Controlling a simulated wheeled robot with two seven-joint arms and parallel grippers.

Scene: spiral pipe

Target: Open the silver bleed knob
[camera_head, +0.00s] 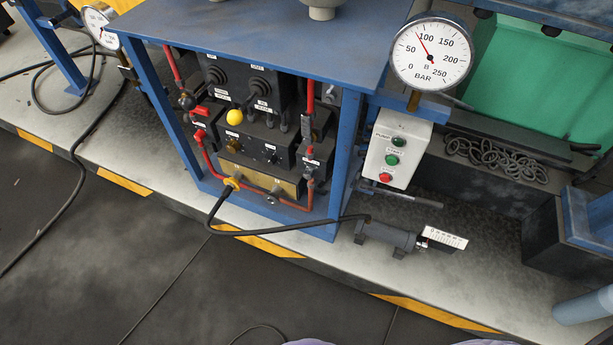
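A blue-framed stand holds a dark valve panel (256,142) with a brass knob (233,146) on its left. A small silver-grey knob (272,158) sits right of the brass knob. Another small silver fitting (271,199) is low on the brass block (258,179). The labels are too small to read, so I cannot tell for sure which is the bleed knob or whether it is open. Neither of my grippers is in view.
Red pipes (309,100), a yellow ball handle (234,117) and a black hose (290,226) surround the panel. The large gauge (432,54) reads roughly 100 bar. A white button box (394,148) hangs at right. Dark floor (150,270) in front is mostly clear.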

